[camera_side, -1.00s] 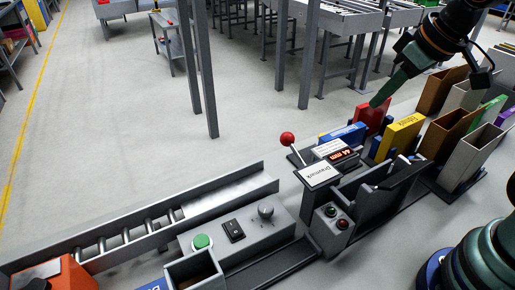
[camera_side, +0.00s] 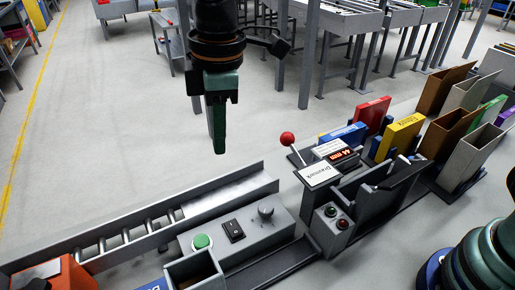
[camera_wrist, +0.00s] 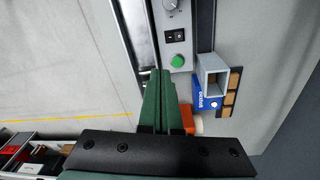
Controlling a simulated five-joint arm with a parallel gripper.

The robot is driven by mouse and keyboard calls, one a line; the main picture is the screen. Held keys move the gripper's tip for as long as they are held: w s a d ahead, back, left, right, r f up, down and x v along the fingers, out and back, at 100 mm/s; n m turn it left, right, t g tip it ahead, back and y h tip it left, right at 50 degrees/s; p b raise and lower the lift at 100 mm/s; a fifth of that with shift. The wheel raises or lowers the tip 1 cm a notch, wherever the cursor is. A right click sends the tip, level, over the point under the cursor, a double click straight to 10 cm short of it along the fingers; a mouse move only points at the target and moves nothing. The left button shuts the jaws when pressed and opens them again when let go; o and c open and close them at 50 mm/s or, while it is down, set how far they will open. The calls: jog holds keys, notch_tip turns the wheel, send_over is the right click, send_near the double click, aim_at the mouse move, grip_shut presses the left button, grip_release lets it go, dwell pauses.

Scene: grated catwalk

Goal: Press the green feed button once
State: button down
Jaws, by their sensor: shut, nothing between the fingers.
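The green feed button (camera_side: 202,242) is a round green cap on the left end of the grey control box (camera_side: 250,251). It also shows in the wrist view (camera_wrist: 178,61), just beyond my fingertips and a little to their right. My gripper (camera_side: 218,150) points down with its green fingers closed and empty. In the side view it hangs well above the conveyor and the box, apart from the button. In the wrist view its fingertips (camera_wrist: 160,72) appear close to the button, but the height gap cannot be judged there.
A black rocker switch (camera_side: 233,230) and a grey knob (camera_side: 266,210) sit beside the button. An open grey bin (camera_side: 193,272) stands in front. A red-balled lever (camera_side: 288,139) rises to the right. A roller conveyor (camera_side: 130,235) runs behind the box.

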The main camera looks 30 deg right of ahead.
aim_at(202, 241)
jog(key=s+a+f+n, duration=0.2)
jog(key=a+f+n, duration=0.1)
jog(key=a, duration=0.4)
jog(key=shift+s+f+g+h, duration=0.2)
jog(key=shift+s+g+h, duration=0.1)
jog(key=shift+s+g, duration=0.1)
notch_tip(202, 241, down, 14)
jog(key=shift+d+f, duration=0.1)
dwell(0.4)
